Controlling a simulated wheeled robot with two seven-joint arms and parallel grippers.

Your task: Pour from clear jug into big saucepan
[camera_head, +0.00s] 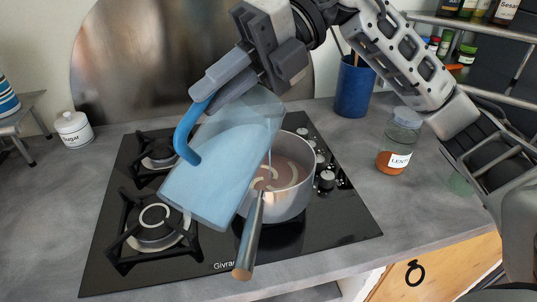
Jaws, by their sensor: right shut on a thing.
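The clear jug (222,160) is a light-blue see-through vessel with a blue handle (185,135). My right gripper (212,88) is shut on the jug near the top of its handle. The jug is tilted, its upper right end over the big saucepan, and a thin pale stream shows below that end. The big saucepan (295,202) is silvery and stands on the right side of the black cooktop. Its handle (252,240) points toward the front. The jug hides the pan's left part. My left gripper is not in view.
The cooktop (345,228) has burners with black grates (150,238) at left and knobs at right. A sugar jar (73,130) stands at left. A blue utensil pot (352,88) and a lentil jar (397,145) stand at right. Spice shelves are at upper right.

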